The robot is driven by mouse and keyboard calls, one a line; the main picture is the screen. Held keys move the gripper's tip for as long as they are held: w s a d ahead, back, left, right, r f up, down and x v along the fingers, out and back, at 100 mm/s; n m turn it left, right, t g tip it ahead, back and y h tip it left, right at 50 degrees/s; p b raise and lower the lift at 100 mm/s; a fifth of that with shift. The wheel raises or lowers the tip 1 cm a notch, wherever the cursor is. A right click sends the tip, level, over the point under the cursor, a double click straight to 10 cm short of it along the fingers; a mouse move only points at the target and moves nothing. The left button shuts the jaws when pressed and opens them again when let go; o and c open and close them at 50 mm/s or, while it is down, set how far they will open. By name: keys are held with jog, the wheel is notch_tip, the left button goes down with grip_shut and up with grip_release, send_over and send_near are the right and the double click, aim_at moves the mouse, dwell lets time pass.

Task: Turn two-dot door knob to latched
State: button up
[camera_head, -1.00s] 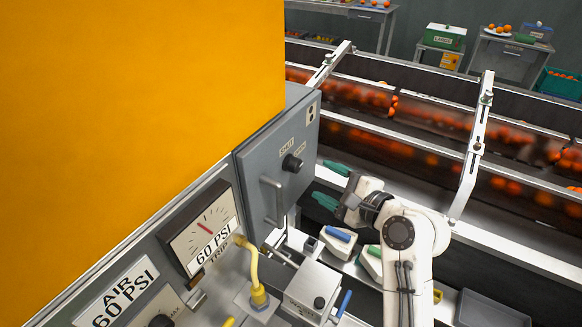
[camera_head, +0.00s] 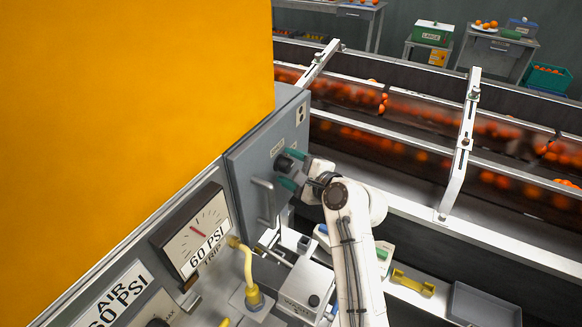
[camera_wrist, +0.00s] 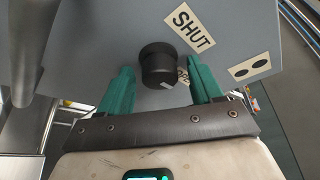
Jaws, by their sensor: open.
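The black round knob (camera_head: 283,163) sits on the grey door (camera_head: 245,165), which carries a two-dot plate (camera_head: 300,115). In the wrist view the knob (camera_wrist: 157,62) is near the middle, with a white mark low on its face. A SHUT label (camera_wrist: 190,27) is up and right of it; a second label (camera_wrist: 183,75) is partly hidden by the knob. The two-dot plate (camera_wrist: 250,68) is at right. My gripper (camera_head: 291,169) is open at the knob, its teal fingers (camera_wrist: 162,80) on either side with visible gaps in the wrist view. Contact is not visible.
A grey bar handle (camera_head: 263,202) stands out from the door beside the knob. Below are a yellow hose (camera_head: 247,275) and a pressure gauge (camera_head: 190,232). A conveyor of oranges (camera_head: 400,135) runs behind my arm. A grey tray (camera_head: 485,305) is at lower right.

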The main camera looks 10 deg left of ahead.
jog(key=c, duration=1.1)
jog(key=shift+o, duration=0.2)
